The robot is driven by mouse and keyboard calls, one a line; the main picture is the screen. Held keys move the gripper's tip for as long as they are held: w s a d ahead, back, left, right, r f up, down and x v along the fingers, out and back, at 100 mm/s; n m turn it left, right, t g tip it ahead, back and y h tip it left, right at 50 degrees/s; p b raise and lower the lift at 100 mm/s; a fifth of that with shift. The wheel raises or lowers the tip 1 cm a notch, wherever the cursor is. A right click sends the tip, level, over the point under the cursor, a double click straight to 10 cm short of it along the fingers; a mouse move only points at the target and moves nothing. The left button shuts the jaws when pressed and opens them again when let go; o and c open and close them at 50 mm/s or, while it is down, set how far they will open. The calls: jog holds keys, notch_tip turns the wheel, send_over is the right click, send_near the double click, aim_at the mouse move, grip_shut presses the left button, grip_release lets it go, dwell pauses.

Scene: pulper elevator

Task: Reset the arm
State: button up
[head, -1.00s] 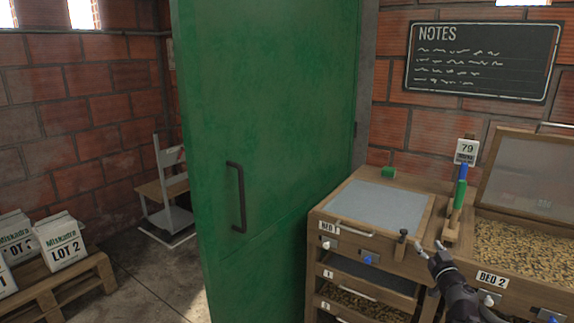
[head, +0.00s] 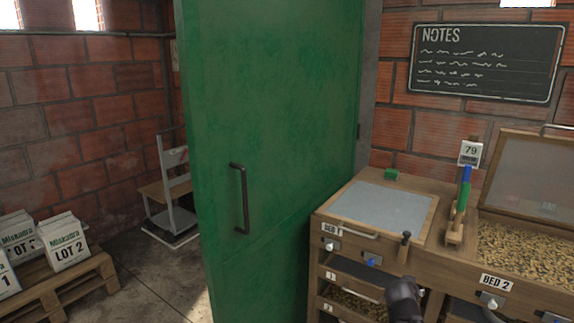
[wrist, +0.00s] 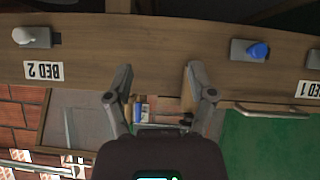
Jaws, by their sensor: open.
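My gripper (wrist: 157,85) shows in the wrist view with its two fingers spread apart and nothing between them. It is in front of the wooden front panel (wrist: 105,50) of the beds, which appears upside down there. In the head view only a dark part of my arm (head: 404,298) shows at the lower edge, in front of the bed unit; the fingertips cannot be made out there.
A large green door (head: 275,130) with a dark handle stands left of the wooden bed unit (head: 395,252). Blue and white knobs stick out from its front. A pallet (head: 85,277) with Lot sacks (head: 64,242) is at far left. Floor shows between pallet and door.

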jog(key=s+a+f+n+g+y, duration=0.35)
jog(key=s+a+g, duration=0.2)
jog(key=a, duration=0.45)
jog(key=s+a+f+n+g+y, duration=0.2)
jog(key=s+a+f+g+y, duration=0.15)
jog(key=s+a, duration=0.45)
notch_tip(320, 180, up, 18)
jog(key=a+p, duration=0.1)
jog(key=p, duration=1.8)
jog(key=shift+w+a, duration=0.15)
jog(key=shift+w, duration=0.25)
